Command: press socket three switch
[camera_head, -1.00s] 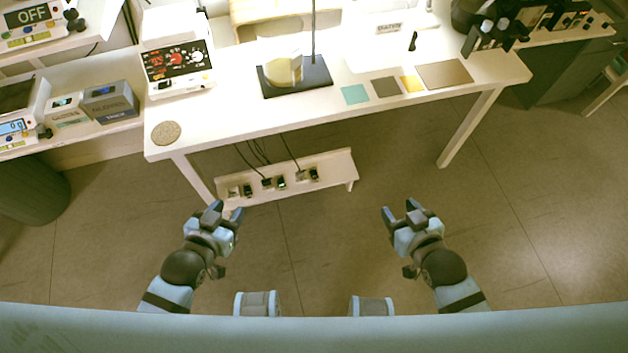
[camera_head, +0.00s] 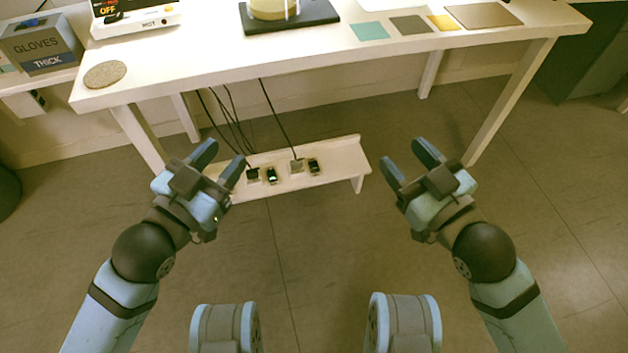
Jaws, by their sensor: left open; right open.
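A low white shelf (camera_head: 335,163) stands under the table and carries a row of sockets and switches. A plug (camera_head: 253,174) with a black cable sits in the row. To its right is a switch with a green light (camera_head: 271,175), then a pale socket with a plug (camera_head: 296,165), then a dark switch (camera_head: 314,165). My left gripper (camera_head: 218,163) is open and empty; in the picture it covers the shelf's left end. My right gripper (camera_head: 409,165) is open and empty, to the right of the shelf. Labels on the sockets are too small to read.
The white table (camera_head: 290,58) stands above the shelf, its legs on both sides. A hot plate (camera_head: 135,22), a coaster (camera_head: 105,74) and coloured mats (camera_head: 369,31) lie on it. A gloves box (camera_head: 42,45) is at the left. Cables hang behind the shelf. The floor in front is clear.

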